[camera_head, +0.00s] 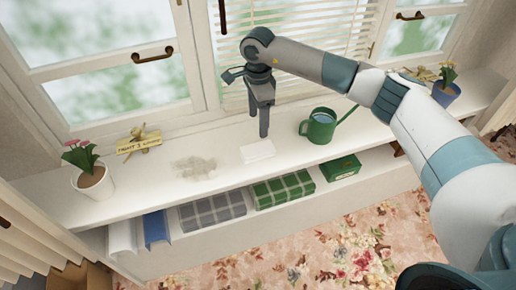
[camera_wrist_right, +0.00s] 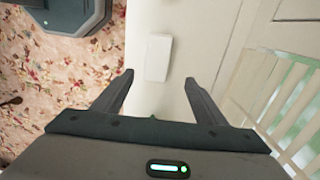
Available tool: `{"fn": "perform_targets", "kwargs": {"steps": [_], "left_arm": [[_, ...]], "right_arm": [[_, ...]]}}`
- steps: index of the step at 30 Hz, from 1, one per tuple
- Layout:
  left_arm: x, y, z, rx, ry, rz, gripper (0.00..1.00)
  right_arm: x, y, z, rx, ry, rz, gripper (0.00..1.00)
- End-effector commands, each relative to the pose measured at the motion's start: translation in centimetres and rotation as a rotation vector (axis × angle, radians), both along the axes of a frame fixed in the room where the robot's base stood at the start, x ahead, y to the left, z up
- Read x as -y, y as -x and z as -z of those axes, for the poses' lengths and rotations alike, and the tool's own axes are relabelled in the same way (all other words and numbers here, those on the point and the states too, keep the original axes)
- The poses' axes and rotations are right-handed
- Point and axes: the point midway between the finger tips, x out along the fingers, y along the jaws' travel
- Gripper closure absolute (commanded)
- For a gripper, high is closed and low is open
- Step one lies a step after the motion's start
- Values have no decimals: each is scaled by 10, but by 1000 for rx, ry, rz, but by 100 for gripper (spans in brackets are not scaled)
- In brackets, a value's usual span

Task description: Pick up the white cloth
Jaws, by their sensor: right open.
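The white cloth (camera_head: 258,151) lies flat and folded on the white window sill, left of the green watering can. My right gripper (camera_head: 258,135) hangs just above and behind the cloth, pointing down, and does not appear to touch it. In the right wrist view the cloth (camera_wrist_right: 158,58) lies beyond the fingertips, roughly in line with the gap between them. The right gripper (camera_wrist_right: 157,78) is open and empty there. My left gripper is not in view.
A green watering can (camera_head: 319,127) stands right of the gripper. A dusty patch (camera_head: 194,167), a small sign (camera_head: 139,144) and a potted plant (camera_head: 92,180) are to the left. Folded plaid fabrics (camera_head: 283,190) lie on the shelf below. The window and blinds are close behind.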

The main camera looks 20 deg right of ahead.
Motion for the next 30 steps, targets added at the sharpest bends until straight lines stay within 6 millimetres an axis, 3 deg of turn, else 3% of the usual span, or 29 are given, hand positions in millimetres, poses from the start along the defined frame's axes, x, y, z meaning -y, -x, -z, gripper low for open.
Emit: {"fn": "perform_targets", "kwargs": {"steps": [6,12,23,30], "left_arm": [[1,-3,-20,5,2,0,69],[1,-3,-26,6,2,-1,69],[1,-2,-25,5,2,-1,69],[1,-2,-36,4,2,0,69]], "right_arm": [[-1,2,36,-4,0,0,34],[0,1,57,-1,0,0,34],[0,1,60,0,0,0,34],[-2,4,68,-2,-1,0,34]]}}
